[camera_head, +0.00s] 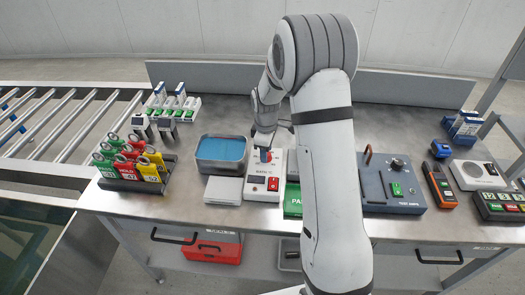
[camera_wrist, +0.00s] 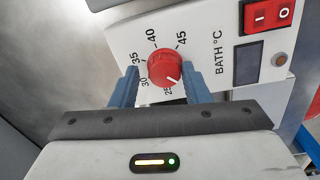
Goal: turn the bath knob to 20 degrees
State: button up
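The bath control box (camera_head: 256,190) is white and stands on the bench next to the water bath (camera_head: 221,168); its face also fills much of the wrist view (camera_wrist: 215,45). The red bath knob (camera_wrist: 164,67) has a white pointer line toward the lower right, just past the 25 mark. The scale shows 25 to 45; any mark beyond 25 is hidden by the right finger. My gripper (camera_wrist: 160,75) has its two blue fingers on either side of the knob, with a small gap visible at the left. In the head view my gripper (camera_head: 264,155) is over the box and mostly covers the knob.
A red rocker switch (camera_wrist: 267,15) and a dark display (camera_wrist: 246,62) are on the box's face. A white block (camera_head: 223,190) lies to the left.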

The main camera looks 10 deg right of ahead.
jog(key=shift+o, duration=1)
jog(key=shift+a, duration=0.1)
jog(key=shift+s+a+r, duration=0.1)
jog(key=shift+s+r, duration=0.05)
jog(key=shift+r, duration=1.8)
jog(key=shift+s+a+r, duration=0.1)
jog(key=shift+r, duration=1.85)
jog(key=shift+d, duration=0.1)
